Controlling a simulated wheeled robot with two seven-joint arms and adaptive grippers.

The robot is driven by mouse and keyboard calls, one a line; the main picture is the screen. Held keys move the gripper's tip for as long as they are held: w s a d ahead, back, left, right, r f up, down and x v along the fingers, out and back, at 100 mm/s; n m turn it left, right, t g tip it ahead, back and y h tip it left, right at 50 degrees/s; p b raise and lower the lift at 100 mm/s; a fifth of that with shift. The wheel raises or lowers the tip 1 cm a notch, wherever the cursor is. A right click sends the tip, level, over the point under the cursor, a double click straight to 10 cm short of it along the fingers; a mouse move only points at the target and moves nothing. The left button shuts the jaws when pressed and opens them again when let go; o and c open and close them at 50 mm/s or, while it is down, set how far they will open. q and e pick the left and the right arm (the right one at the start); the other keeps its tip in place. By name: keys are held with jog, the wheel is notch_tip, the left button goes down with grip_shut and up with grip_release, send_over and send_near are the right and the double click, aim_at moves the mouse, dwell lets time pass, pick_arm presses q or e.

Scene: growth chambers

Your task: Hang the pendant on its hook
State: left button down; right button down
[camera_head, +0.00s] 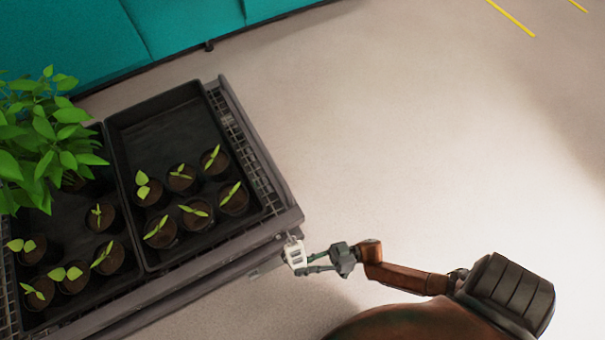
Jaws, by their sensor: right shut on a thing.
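My right gripper (316,259) is at the near right corner of the cart (289,215), with its arm coming in from the lower right. It is shut on a small white pendant (294,253), which shows between and past the fingertips. The pendant is close to the cart's corner; I cannot tell whether it touches the cart. A hook cannot be made out clearly at this size. My left gripper is not in view.
Black trays (141,114) with several potted seedlings (182,178) stand on the cart. A leafy green plant (45,140) is at the left. A teal cabinet (120,35) stands behind. The floor (430,150) to the right is clear.

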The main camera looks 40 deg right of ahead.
jog(key=shift+f, duration=0.15)
jog(key=shift+f, duration=0.7)
jog(key=shift+f, duration=0.15)
jog(key=c, duration=1.7)
grip_release()
jog(key=shift+c, duration=0.2)
jog(key=shift+o, duration=0.6)
jog(key=shift+o, duration=0.6)
